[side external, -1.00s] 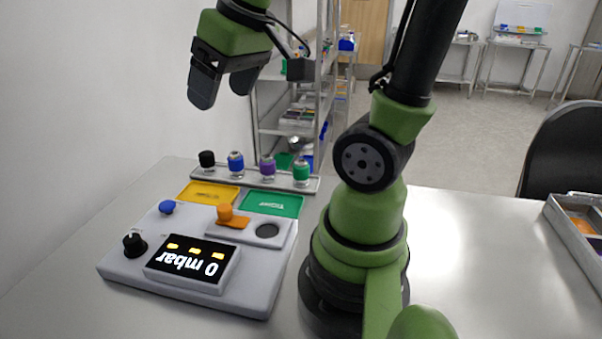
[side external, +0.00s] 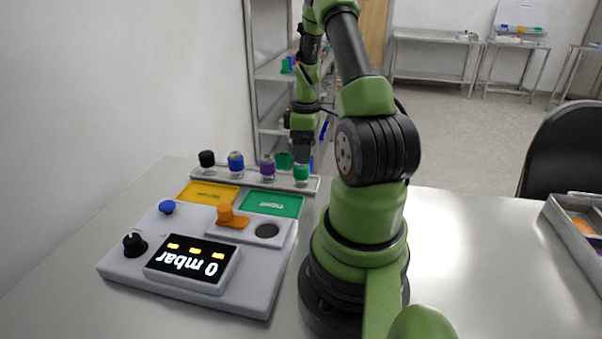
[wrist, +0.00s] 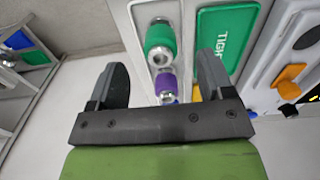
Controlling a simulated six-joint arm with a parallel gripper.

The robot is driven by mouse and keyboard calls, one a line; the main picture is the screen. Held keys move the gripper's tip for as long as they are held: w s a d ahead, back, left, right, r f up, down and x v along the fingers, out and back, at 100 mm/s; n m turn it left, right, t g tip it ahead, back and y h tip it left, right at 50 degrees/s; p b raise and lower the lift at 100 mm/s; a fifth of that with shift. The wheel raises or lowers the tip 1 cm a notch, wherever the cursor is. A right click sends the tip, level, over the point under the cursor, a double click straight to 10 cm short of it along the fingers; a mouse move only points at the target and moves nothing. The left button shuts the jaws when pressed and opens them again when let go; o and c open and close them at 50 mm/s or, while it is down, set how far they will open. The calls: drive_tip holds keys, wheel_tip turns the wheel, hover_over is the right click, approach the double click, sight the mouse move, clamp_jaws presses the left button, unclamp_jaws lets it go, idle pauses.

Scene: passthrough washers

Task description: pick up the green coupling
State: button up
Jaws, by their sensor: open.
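The green coupling (side external: 301,173) stands at the right end of a metal rack on the table, with a silver lower part. In the wrist view the green coupling (wrist: 160,42) lies ahead of my gripper (wrist: 163,82), between the lines of its two fingers. My gripper (side external: 302,158) is open and empty, just above or behind the coupling in the side view. I cannot tell whether it touches the coupling.
The rack (side external: 219,179) also holds a purple coupling (side external: 267,167), a blue one (side external: 236,162) and a black one (side external: 207,159). A yellow tray (side external: 208,194) and a green tray (side external: 272,204) lie in front. A grey console (side external: 130,264) stands nearer.

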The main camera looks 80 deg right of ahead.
sight(301, 167)
drive_tip(key=f, duration=0.4)
drive_tip(key=w+f, duration=0.1)
drive_tip(key=f, duration=0.1)
drive_tip(key=shift+d, duration=0.1)
drive_tip(key=c, duration=1.1)
